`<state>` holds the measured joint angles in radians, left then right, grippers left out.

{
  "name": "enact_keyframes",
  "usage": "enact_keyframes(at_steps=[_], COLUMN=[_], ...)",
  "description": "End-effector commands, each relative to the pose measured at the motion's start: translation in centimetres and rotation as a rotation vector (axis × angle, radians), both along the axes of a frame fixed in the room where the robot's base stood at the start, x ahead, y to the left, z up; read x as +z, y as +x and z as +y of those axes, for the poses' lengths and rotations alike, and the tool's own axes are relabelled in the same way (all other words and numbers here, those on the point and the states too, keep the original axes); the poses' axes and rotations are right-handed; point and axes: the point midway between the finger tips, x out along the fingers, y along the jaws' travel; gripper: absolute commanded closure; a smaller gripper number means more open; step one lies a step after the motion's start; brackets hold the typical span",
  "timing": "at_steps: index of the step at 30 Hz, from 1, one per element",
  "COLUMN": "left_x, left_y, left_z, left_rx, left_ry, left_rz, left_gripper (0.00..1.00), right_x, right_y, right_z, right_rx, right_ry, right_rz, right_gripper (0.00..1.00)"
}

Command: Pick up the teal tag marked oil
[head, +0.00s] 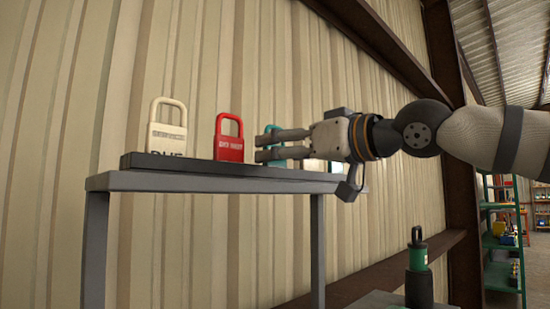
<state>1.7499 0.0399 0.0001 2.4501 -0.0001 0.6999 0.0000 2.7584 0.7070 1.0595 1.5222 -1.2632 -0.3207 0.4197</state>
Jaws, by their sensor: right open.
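A teal tag (275,153) shaped like a padlock stands on the dark strip on the shelf, right of the red tag. Most of its face, and any lettering on it, is hidden behind my right gripper's fingers. My right gripper (268,146) reaches in from the right, its two fingers open and level, one above the other, across the front of the teal tag. I cannot tell whether the fingers touch it. My left gripper is not in view.
A cream tag marked service due (167,138) and a red tag (229,143) stand to the left on the dark strip (180,161). Paler items are partly hidden behind my gripper. The grey shelf (140,182) stands by a corrugated wall. A green-and-black object (418,252) stands lower right.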

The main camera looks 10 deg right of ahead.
Motion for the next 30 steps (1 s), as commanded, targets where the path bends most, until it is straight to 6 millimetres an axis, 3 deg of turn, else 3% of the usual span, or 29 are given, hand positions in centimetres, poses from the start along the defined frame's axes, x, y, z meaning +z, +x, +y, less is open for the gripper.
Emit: enact_keyframes(at_steps=[5, 12, 18, 30], left_x=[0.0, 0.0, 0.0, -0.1], left_y=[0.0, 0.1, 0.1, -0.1], left_z=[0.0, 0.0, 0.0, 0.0], left_rx=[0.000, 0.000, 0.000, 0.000], left_ry=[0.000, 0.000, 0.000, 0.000], left_rz=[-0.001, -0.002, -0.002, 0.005], left_gripper=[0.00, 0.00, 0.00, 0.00], right_x=[-0.1, 0.0, 0.0, 0.6], right_y=[2.3, 2.5, 2.5, 2.6], right_z=[1.6, 1.7, 1.7, 1.6], right_rx=[0.002, 0.002, 0.001, -0.002], right_ry=[-0.001, 0.001, 0.000, 0.003], right_rz=[0.001, -0.001, 0.000, 0.002], right_gripper=[0.33, 0.36, 0.80, 0.80])
